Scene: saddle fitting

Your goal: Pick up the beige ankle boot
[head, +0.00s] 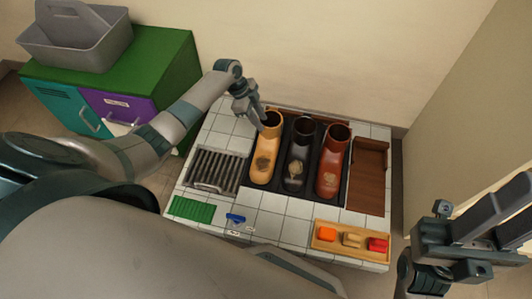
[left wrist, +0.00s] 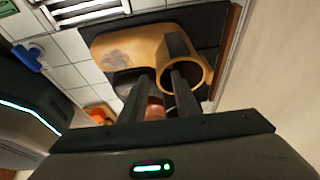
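The beige ankle boot (head: 264,165) stands in a dark tray at the left of a row of three boots, its toe toward me, with a grey-brown patch on its foot. My left gripper (head: 260,127) is at the top of its shaft. In the left wrist view, the two fingers of my left gripper (left wrist: 162,80) are apart, with one in front of the round opening of the beige boot (left wrist: 120,45). I cannot tell if they touch it. My right gripper (head: 502,218) is at the right edge, away from the boots, its fingers apart and their tips cut off.
A black boot (head: 295,172) and a red-brown boot (head: 330,176) stand close beside it. A metal rack (head: 216,170) is at left, a brown wooden tray (head: 368,180) at right. A green mat (head: 193,208), a blue item (head: 236,218) and a wooden block tray (head: 320,247) lie in front.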

